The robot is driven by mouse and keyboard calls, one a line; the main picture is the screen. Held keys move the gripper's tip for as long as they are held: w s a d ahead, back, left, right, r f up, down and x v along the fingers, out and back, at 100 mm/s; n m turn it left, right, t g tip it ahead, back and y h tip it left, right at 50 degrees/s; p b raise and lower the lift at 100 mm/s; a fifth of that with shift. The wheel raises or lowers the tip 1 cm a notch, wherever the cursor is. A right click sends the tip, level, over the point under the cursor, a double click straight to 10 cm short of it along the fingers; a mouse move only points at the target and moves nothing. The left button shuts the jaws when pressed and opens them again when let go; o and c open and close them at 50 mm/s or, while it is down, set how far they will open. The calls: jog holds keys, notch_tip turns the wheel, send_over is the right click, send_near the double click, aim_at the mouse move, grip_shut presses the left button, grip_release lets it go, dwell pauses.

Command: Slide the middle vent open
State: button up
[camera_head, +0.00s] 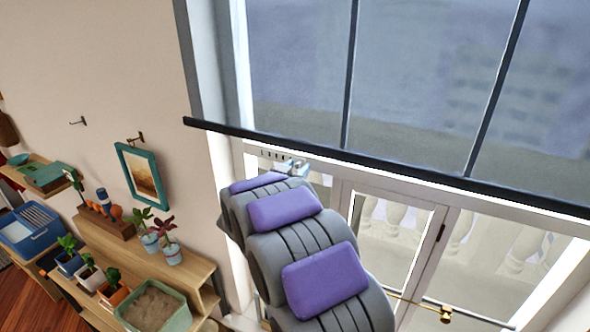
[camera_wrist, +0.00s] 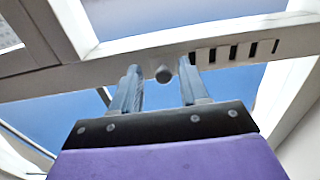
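The vent (camera_head: 270,155) is a row of dark slots in the white window frame. My gripper (camera_head: 292,168) is up at the frame in the head view, at the vent's right end. In the wrist view my gripper (camera_wrist: 161,88) is open, with one finger on each side of the knob. The fingers look apart from the knob; its exact depth between them is unclear. In the head view the knob is too small to make out.
A dark horizontal bar (camera_head: 370,165) runs across the window just above the vent. My arm covers part of the window below. Shelves with potted plants (camera_head: 165,240) stand left.

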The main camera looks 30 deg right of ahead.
jog(key=b+v, duration=0.2)
jog(key=v, duration=1.5)
jog(key=shift+a, duration=0.25)
jog(key=shift+s, duration=0.1)
